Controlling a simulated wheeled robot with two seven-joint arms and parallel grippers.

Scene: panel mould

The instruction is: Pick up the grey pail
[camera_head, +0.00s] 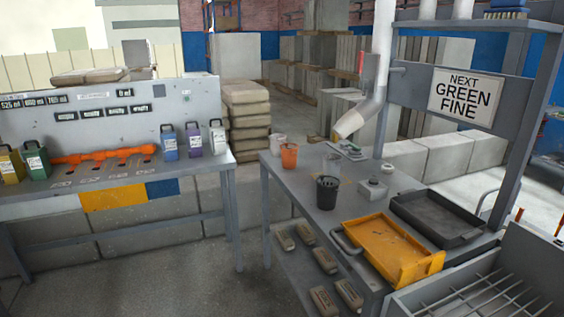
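Several small pails stand on the grey table at the right. An orange pail (289,157) and a whitish pail (278,144) stand to the left and further back. Neither of my grippers is in view.
An orange tray (386,250) and a black tray (438,219) lie on the table's right part. A slanted pipe (360,118) hangs over its back. Coloured jugs stand on the left bench (110,183). Open floor (190,270) lies between.

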